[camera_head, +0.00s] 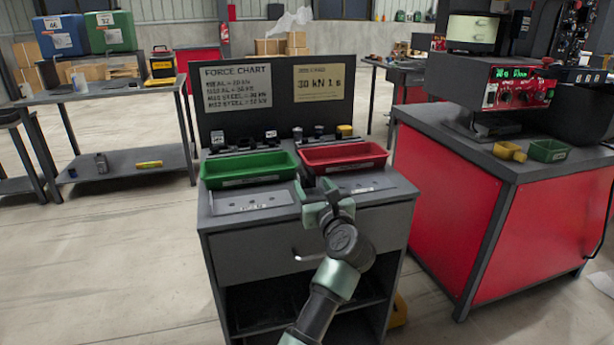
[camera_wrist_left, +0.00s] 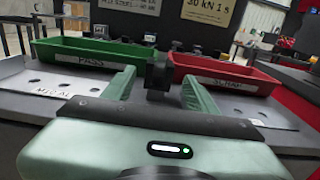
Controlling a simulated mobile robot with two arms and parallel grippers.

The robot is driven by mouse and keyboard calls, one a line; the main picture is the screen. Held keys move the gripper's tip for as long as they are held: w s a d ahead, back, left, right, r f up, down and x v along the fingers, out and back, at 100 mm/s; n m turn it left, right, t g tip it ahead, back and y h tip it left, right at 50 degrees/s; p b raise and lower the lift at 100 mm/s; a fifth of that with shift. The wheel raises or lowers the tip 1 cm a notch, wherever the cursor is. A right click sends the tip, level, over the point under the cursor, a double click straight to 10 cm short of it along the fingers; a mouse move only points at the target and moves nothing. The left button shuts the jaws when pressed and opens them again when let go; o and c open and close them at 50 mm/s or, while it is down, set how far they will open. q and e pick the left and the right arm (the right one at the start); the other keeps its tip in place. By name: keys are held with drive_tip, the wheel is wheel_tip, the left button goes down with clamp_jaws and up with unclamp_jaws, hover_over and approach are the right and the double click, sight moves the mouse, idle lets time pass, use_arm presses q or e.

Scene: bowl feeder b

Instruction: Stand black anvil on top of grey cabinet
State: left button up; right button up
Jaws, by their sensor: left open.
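The grey cabinet (camera_head: 255,258) stands in the middle of the head view, with a drawer and an open shelf below. A black blocky piece, which looks like the black anvil (camera_wrist_left: 158,75), shows in the left wrist view at the gap between the two trays. My left gripper (camera_head: 314,190) is open over the front part of the cabinet top. In the left wrist view its fingertips (camera_wrist_left: 158,90) lie on either side of the black piece. I cannot tell whether they touch it or what it rests on. In the head view the gripper largely hides that spot.
A green tray (camera_head: 248,168) and a red tray (camera_head: 343,157) sit on the cabinet, with metal plates in front. Small dark pieces line the back below a sign board (camera_head: 275,87). A red-sided bench (camera_head: 445,215) stands close on the right. Open floor lies left.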

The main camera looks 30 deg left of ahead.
use_arm(q)
drive_tip(key=s+d+m+t+h, duration=0.3)
drive_tip(key=d+m+t+h, duration=0.25)
drive_tip(key=d+m, duration=0.4)
drive_tip(key=s+d+m+t+h, duration=0.2)
drive_tip(key=d+m+t+h, duration=0.4)
drive_tip(key=m, duration=0.7)
drive_tip(key=s+d+f+m+g+h, duration=0.25)
drive_tip(key=d+f+m+h, duration=0.2)
drive_tip(key=f+m, duration=0.25)
drive_tip(key=s+d+f+m+g+h, duration=0.2)
drive_tip(key=d+f+m+g+h, duration=0.15)
drive_tip(key=d+f+m, duration=0.3)
drive_tip(key=s+f+m+g, duration=0.7)
drive_tip(key=s+f, duration=0.3)
drive_tip(key=f, duration=0.4)
drive_tip(key=s+a+f+m+g+y, duration=0.2)
drive_tip(key=s+f, duration=0.4)
drive_tip(key=s, duration=0.3)
drive_tip(key=s+a+f+m+g+y, duration=0.2)
drive_tip(key=s+a+f+g, duration=0.3)
drive_tip(key=s, duration=0.3)
drive_tip(key=shift+s+a+f+m+y, duration=0.4)
drive_tip(key=shift+a+f+y, duration=0.2)
drive_tip(key=shift+y, duration=0.25)
